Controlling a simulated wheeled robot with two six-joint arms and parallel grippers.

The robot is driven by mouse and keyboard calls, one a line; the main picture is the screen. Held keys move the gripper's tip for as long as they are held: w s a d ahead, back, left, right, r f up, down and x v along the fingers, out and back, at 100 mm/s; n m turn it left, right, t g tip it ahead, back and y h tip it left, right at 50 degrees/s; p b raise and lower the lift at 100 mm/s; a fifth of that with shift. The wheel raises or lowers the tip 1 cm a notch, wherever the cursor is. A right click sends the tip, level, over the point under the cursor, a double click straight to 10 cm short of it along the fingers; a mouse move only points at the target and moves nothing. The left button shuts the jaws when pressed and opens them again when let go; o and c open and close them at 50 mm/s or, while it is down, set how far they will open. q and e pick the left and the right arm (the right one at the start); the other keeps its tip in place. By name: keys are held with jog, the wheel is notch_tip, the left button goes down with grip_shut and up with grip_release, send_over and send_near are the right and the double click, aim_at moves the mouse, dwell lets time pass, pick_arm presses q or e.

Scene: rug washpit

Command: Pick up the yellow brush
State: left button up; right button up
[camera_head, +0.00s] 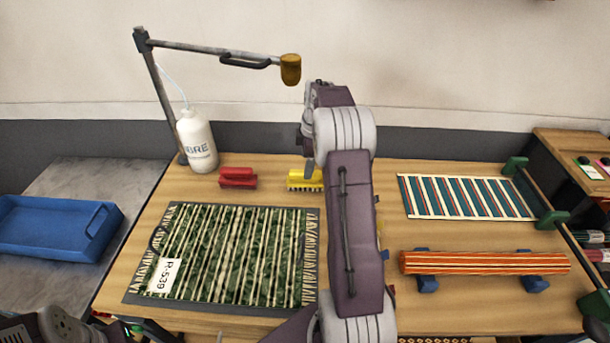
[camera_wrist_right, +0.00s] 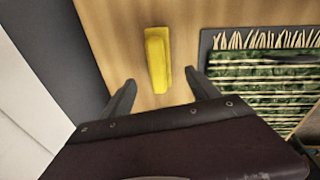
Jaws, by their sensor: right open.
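The yellow brush (camera_head: 303,181) lies on the wooden table behind the green striped rug, bristles down, its right end hidden by my right arm. In the right wrist view the yellow brush (camera_wrist_right: 157,58) shows whole, its near end between the two fingertips in the picture. My right gripper (camera_wrist_right: 160,78) is open and empty. In the head view the right gripper (camera_head: 309,168) reaches down over the brush, mostly hidden by its own wrist. I cannot tell its exact height above the brush. My left gripper is not in view; only a bit of that arm shows at lower left.
A red brush (camera_head: 238,178) lies left of the yellow one. A white bottle (camera_head: 197,142) and a lamp-like stand (camera_head: 165,95) are at the back left. The green rug (camera_head: 230,255) fills the front; a striped rug (camera_head: 465,196) and orange roll (camera_head: 485,262) are right. A blue tray (camera_head: 55,230) is left.

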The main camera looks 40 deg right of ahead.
notch_tip(320, 180, down, 3)
jog(key=shift+w+r, duration=0.1)
jog(key=shift+w, duration=0.05)
jog(key=shift+w+d+f, duration=0.1)
jog(key=shift+d+f, duration=0.15)
jog(key=shift+f, duration=0.15)
jog(key=f, duration=0.3)
jog(key=shift+w+a+f, duration=0.2)
jog(key=shift+f, duration=0.15)
jog(key=shift+w+d+f, duration=0.15)
jog(key=shift+f, duration=0.25)
jog(key=shift+r, duration=0.1)
grip_shut()
